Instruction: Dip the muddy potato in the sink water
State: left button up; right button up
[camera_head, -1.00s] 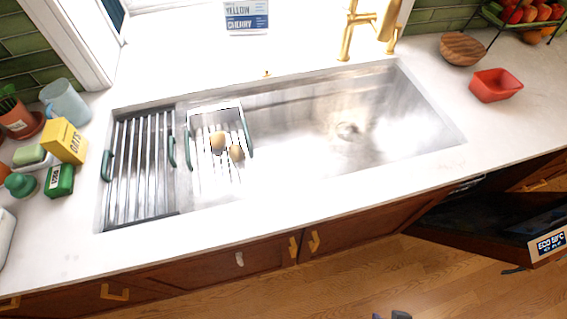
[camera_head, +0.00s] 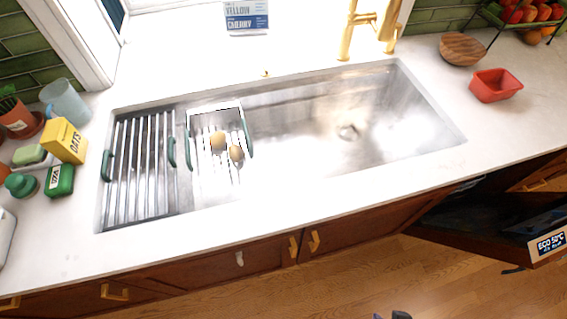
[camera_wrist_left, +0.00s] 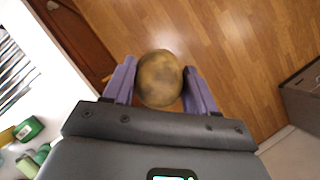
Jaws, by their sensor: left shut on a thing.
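A brown, mottled, muddy potato (camera_wrist_left: 159,78) is between the purple fingers of my left gripper (camera_wrist_left: 160,82) in the left wrist view. The gripper is shut on it, and wooden floor shows behind. My left gripper is not seen in the head view. The steel sink (camera_head: 395,150) has a wide open basin with a drain; its bottom shimmers, but the water level is hard to make out. A small dark shape at the bottom edge of the head view seems to be my right gripper (camera_head: 400,315); its fingers are mostly cut off.
Two tan round items (camera_head: 217,140) lie in a green-handled colander (camera_head: 247,138) in the sink, beside a slatted rack (camera_head: 106,165). A gold faucet (camera_head: 346,42) stands behind. A red bowl (camera_head: 496,85) is right; an open dishwasher door (camera_head: 548,245) is lower right.

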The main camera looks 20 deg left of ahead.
dwell(0.6)
pick_arm(q)
jog(key=shift+f+b, duration=1.1)
jog(key=shift+f, duration=0.45)
notch_tip(320, 180, down, 20)
jog(key=b, duration=1.5)
jog(key=shift+r, duration=0.2)
jog(key=shift+r, duration=0.1)
dwell(1.0)
jog(key=shift+r+p, duration=1.3)
jog(key=shift+r, duration=0.6)
jog(key=shift+r, duration=0.1)
